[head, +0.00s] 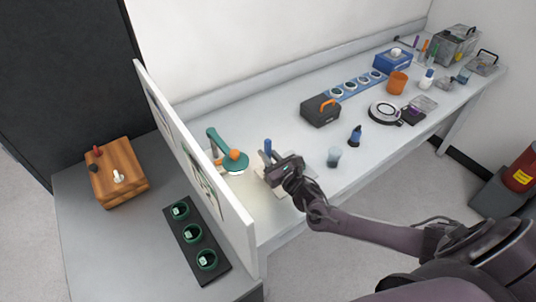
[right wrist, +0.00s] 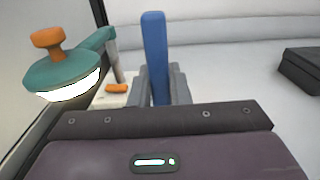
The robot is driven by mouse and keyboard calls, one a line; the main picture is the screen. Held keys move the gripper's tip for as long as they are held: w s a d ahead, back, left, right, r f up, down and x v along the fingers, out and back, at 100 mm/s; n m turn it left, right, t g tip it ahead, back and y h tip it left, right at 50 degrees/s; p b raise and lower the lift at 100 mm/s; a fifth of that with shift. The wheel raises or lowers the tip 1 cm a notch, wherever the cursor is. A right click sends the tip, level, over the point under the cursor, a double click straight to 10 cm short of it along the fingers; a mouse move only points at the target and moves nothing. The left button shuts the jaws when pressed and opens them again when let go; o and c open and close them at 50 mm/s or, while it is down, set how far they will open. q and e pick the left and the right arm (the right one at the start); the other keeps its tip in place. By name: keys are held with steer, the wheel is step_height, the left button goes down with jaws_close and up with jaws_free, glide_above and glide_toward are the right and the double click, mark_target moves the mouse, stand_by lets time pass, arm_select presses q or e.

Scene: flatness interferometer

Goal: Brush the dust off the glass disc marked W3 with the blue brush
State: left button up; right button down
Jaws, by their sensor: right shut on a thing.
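My right gripper (head: 276,163) is shut on the blue brush (head: 267,147), whose handle stands upright between the fingers. In the right wrist view the blue brush (right wrist: 154,45) rises from between the fingertips of the right gripper (right wrist: 158,88); its bristles are hidden. The gripper is over a pale board beside the teal lamp. Several round discs sit in a blue rack (head: 345,95) at the back. Other discs in green rings sit in a black tray (head: 213,262) at the lower left. I cannot read a W3 mark on any disc. My left gripper is not in view.
The teal lamp (head: 218,141) with an orange knob stands left of the gripper, near a white partition (head: 236,225). A black case (head: 320,110), a blue-black bottle (head: 355,136) and a clear cup (head: 334,157) stand to the right. A wooden box (head: 120,180) is at far left.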

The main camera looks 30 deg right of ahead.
steer(key=shift+f, duration=0.15)
steer(key=shift+d, duration=0.1)
steer(key=shift+s+d, duration=0.2)
steer(key=shift+d, duration=0.05)
steer(key=shift+s+d+p, duration=0.3)
steer(key=shift+s+d, duration=0.15)
steer(key=shift+d, duration=0.2)
steer(key=shift+s+d, duration=0.15)
steer(key=shift+d, duration=0.05)
stand_by(0.3)
steer(key=shift+r+p, duration=0.5)
steer(key=shift+p, duration=0.05)
steer(key=shift+r, duration=0.1)
